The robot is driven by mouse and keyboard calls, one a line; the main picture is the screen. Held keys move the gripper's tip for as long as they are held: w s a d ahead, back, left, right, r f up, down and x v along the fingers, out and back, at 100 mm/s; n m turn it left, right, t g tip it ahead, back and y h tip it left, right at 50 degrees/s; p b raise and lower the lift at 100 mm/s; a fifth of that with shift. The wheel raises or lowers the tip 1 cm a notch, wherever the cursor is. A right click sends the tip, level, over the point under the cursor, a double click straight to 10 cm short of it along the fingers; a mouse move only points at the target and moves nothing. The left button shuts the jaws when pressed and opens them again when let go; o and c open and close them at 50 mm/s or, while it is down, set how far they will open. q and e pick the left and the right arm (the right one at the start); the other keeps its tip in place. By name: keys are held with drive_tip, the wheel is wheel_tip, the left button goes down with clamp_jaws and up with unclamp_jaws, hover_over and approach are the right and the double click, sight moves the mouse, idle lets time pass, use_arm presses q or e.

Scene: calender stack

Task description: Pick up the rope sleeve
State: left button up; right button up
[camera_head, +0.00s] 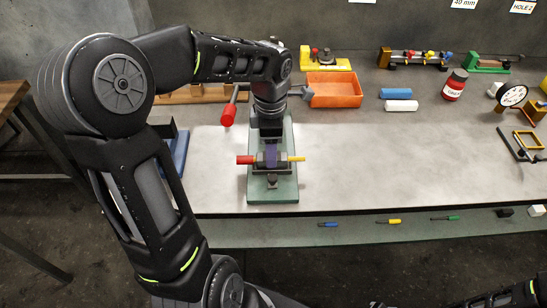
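My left arm reaches in from the left, and its gripper (269,152) points down over a device on a green base plate (272,192). A small purple piece (270,156) shows at the gripper's lower end, between dark blocks. A red grip (245,160) sticks out left of it and a yellow rod (297,159) right of it. I cannot tell whether the fingers are open or shut, or whether they touch the purple piece. No part is clearly recognisable as the rope sleeve. My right gripper is not in view; only dark arm parts show at bottom right.
An orange bin (335,91), a blue block (397,93), a white block (400,106) and a red jar (455,85) stand behind and to the right. A red-handled lever (228,115) is beside my wrist. Small tools lie along the front ledge (360,232). The bench's middle right is clear.

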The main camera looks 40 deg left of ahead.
use_arm(q)
wheel_tip(320, 180, down, 2)
drive_tip(key=shift+f, duration=0.1)
drive_tip(key=shift+c, duration=0.5)
clamp_jaws()
idle(0.5)
